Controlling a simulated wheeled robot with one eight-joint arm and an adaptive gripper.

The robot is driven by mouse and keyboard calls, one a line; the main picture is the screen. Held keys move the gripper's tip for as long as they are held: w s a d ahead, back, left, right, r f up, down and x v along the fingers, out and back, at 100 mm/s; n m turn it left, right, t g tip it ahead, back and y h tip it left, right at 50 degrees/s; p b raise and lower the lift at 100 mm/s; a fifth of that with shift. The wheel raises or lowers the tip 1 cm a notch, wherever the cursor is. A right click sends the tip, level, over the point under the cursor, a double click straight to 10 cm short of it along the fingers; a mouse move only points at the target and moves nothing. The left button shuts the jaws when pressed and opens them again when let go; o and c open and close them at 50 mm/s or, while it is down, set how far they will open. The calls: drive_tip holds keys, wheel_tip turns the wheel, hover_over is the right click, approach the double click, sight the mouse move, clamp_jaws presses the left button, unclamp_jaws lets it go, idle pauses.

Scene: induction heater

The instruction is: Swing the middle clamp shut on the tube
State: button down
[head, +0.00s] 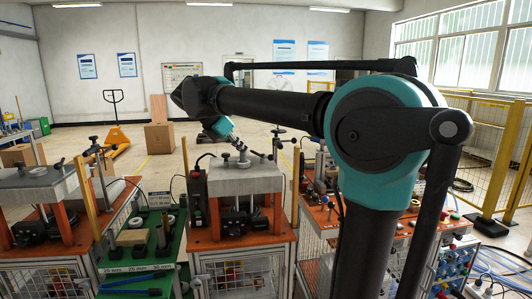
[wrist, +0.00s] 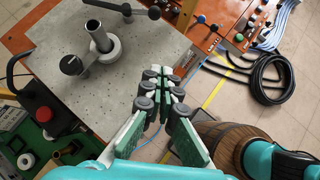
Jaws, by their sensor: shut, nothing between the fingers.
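My gripper (wrist: 163,82) is shut and empty in the wrist view, its fingertips over the right side of a grey plate (wrist: 60,25). An upright metal tube (wrist: 97,36) stands to its left in a pale round collar (wrist: 103,50). One dark clamp arm (wrist: 72,65) with a round knob lies beside the tube, lower left. Another dark clamp arm (wrist: 125,9) runs along the top edge, apart from the tube. I cannot tell which is the middle clamp. In the head view the plate (head: 262,180) tops the central orange station, with my gripper small above it.
A red button box (wrist: 43,114) is left of the plate. A bench with buttons (wrist: 235,30) and coiled black hose (wrist: 268,82) lie right. In the head view, a similar station (head: 35,190) and a green tool board (head: 140,240) stand left.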

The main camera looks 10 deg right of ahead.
drive_tip(key=r, duration=0.1)
drive_tip(key=w+r+n, duration=0.1)
drive_tip(key=shift+w+a+r+h, duration=0.1)
drive_tip(key=shift+a+r+h, duration=0.2)
drive_tip(key=shift+a+r, duration=0.1)
drive_tip(key=shift+f, duration=0.1)
drive_tip(key=x, duration=0.9)
drive_tip(key=shift+w+d+f, duration=0.15)
drive_tip(key=shift+w+f, duration=0.05)
drive_tip(key=shift+w, duration=0.1)
drive_tip(key=shift+w+d+f, duration=0.15)
drive_tip(key=shift+w+d, duration=0.15)
drive_tip(key=shift+d, duration=0.2)
drive_tip(key=shift+w+d+f, duration=0.2)
drive_tip(key=shift+w+d, duration=0.15)
drive_tip(key=shift+d, duration=0.15)
drive_tip(key=shift+w+d+f, duration=0.15)
drive_tip(key=shift+w+d, duration=0.35)
drive_tip(key=shift+d, duration=0.15)
